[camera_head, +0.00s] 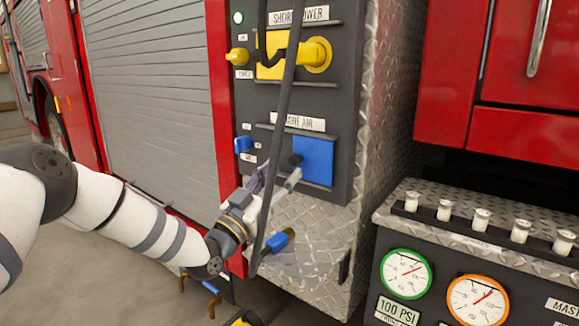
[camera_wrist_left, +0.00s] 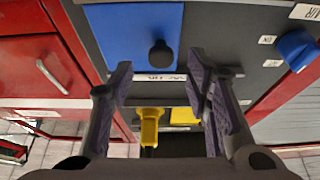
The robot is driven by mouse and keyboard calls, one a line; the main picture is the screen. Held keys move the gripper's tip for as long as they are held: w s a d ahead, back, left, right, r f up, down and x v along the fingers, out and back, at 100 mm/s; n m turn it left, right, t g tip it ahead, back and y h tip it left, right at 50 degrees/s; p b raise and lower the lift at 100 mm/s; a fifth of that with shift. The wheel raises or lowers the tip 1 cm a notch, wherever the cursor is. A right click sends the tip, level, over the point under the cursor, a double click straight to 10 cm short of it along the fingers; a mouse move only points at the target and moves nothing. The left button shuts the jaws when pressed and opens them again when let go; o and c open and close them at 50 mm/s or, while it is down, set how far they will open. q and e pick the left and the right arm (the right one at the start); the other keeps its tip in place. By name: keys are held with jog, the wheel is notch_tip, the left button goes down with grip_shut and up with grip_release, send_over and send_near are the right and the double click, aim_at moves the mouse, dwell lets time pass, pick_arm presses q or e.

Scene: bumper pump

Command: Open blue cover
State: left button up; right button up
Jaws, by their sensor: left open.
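The blue cover (camera_head: 315,161) is a flat square plate lying against the dark panel, below a white label reading partly "RE AIR". A black knob (camera_head: 296,160) sticks out near its left edge. The wrist view shows the cover (camera_wrist_left: 118,32) upside down, with its knob (camera_wrist_left: 161,54) between the directions of my two fingers. My left gripper (camera_head: 277,180) is open, just below and in front of the cover's lower left part. Its fingers (camera_wrist_left: 161,73) are spread on either side of the knob's line, with nothing between them. Whether a finger touches the cover cannot be told. My right gripper is not in view.
A black cable (camera_head: 281,115) hangs in front of the panel and passes close to my left gripper. A blue switch (camera_head: 243,144) sits left of the cover, and a yellow plug (camera_head: 317,54) above. A gauge console (camera_head: 394,213) stands to the right.

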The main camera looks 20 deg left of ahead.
aim_at(293, 162)
pick_arm(q)
jog(key=x, duration=0.4)
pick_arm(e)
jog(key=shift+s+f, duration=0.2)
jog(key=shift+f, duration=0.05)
pick_arm(q)
grip_shut()
jog(key=a, duration=0.2)
jog(key=w+a+b, duration=0.1)
jog(key=a, duration=0.1)
jog(key=w+a+b, duration=0.1)
jog(key=a, duration=0.1)
jog(key=shift+w+a+f, duration=0.25)
jog(key=shift+a+f, duration=0.1)
jog(key=shift+a, duration=0.05)
jog(key=a, duration=0.1)
jog(key=w+a, duration=0.1)
jog(key=a, duration=0.1)
jog(key=shift+a+r, duration=0.1)
jog(key=shift+r, duration=0.1)
grip_release()
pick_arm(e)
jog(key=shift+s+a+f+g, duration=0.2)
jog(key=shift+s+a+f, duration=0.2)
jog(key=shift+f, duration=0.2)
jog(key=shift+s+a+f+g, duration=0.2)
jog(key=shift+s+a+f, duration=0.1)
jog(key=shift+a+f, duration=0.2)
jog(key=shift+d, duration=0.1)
